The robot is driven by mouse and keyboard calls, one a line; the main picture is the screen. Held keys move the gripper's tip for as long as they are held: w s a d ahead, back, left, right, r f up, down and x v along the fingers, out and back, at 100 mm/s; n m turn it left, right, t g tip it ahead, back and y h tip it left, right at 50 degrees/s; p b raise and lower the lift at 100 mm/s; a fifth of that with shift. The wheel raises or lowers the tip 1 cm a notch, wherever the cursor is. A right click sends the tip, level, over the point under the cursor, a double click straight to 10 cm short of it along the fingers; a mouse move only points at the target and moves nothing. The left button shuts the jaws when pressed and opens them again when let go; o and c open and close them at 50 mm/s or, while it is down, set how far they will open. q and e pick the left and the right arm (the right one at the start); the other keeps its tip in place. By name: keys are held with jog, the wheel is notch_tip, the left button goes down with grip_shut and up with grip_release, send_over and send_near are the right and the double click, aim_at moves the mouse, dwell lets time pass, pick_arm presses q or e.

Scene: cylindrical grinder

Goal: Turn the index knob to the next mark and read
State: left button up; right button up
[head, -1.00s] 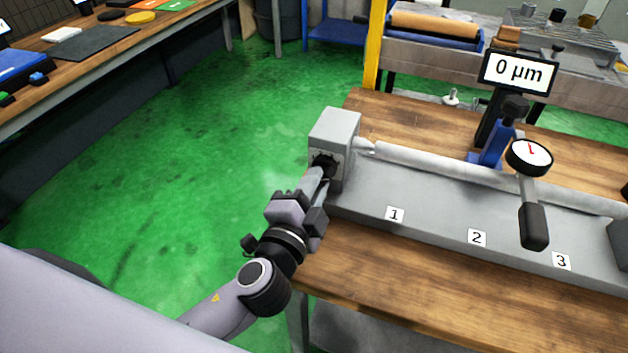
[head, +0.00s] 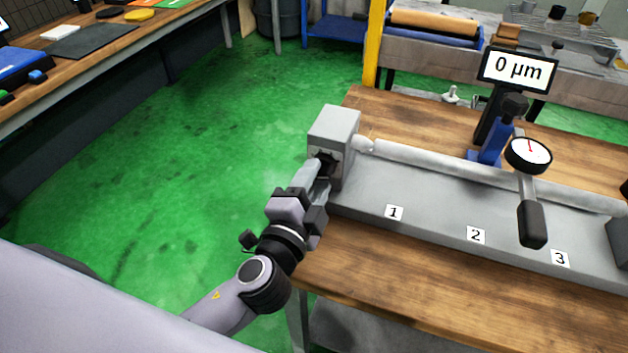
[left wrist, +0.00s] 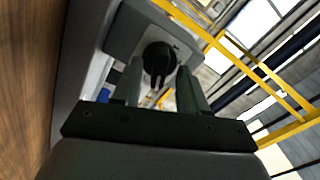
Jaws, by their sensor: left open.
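The black index knob (left wrist: 159,60) sits on the end face of the grey headstock block (head: 336,128); in the head view (head: 326,166) it is partly hidden by my fingers. My left gripper (head: 318,170) is open at the knob. In the left wrist view its two fingers (left wrist: 162,82) stand apart, one on each side of the knob; I cannot tell whether they touch it. A grey cylinder (head: 450,167) runs from the headstock along the bed. A dial gauge (head: 528,154) with a red needle stands over it. The display (head: 518,70) reads 0 µm. My right gripper is not in view.
The grey bed (head: 430,208) carries labels 1, 2 and 3 and lies on a wooden bench (head: 400,268). A black-handled lever (head: 532,222) hangs below the gauge. Green floor (head: 180,160) is clear left of the bench. Another bench (head: 110,55) stands at the upper left.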

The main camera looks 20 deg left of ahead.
pick_arm(q)
jog(key=s+b, duration=0.1)
jog(key=s, duration=0.6)
jog(key=shift+b, duration=0.35)
jog(key=shift+a, duration=0.1)
